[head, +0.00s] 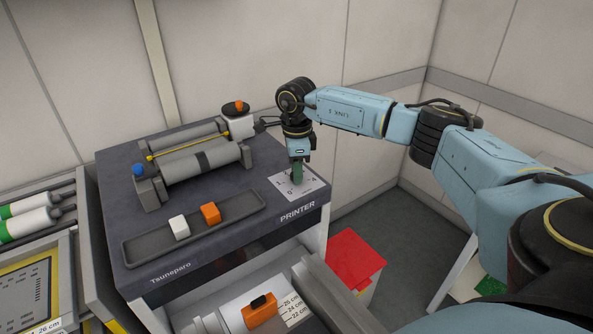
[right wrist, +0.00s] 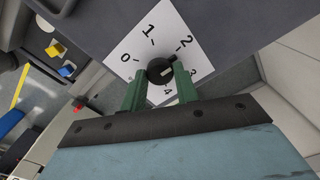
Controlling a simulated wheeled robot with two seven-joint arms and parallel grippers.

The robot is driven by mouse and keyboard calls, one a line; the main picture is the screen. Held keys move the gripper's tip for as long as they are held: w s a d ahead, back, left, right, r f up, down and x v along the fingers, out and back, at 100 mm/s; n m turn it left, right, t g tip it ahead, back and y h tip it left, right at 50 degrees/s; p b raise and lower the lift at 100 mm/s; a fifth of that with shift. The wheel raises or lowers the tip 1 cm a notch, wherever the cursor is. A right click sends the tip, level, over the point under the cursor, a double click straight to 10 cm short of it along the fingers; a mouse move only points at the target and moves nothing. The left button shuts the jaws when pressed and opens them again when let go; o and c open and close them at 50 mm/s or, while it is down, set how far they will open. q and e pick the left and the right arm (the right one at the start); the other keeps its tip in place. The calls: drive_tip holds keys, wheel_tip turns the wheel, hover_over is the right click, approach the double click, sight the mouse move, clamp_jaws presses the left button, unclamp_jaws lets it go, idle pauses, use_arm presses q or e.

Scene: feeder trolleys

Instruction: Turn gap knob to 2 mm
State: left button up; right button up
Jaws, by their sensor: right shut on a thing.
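The gap knob (right wrist: 157,64) is a small round black knob on a white dial plate (right wrist: 136,44) marked 0 to 4. In the head view the plate (head: 311,184) lies on the dark printer top near its right front corner. My right gripper (right wrist: 160,82) has its green fingers on both sides of the knob, shut on it. In the head view the right gripper (head: 297,174) points down at the plate and hides the knob. A dark tip on the knob seems to face the 2; its exact setting is hard to read. My left gripper is not in view.
The printer top (head: 240,220) carries rollers (head: 200,160), a blue knob (head: 138,169), an orange-marked knob (head: 237,107) and a tray (head: 148,250) with a white block (head: 179,227) and an orange block (head: 210,213). A red box top (head: 352,258) stands right of the trolley.

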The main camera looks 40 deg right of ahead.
drive_tip(key=shift+w+r+n, duration=0.1)
drive_tip(key=shift+n, duration=0.6)
drive_tip(key=o, duration=1)
drive_tip(key=shift+c, duration=0.2)
wheel_tip(320, 180, up, 13)
drive_tip(key=b, duration=0.1)
drive_tip(key=shift+r+b, duration=0.2)
drive_tip(key=shift+b, duration=0.1)
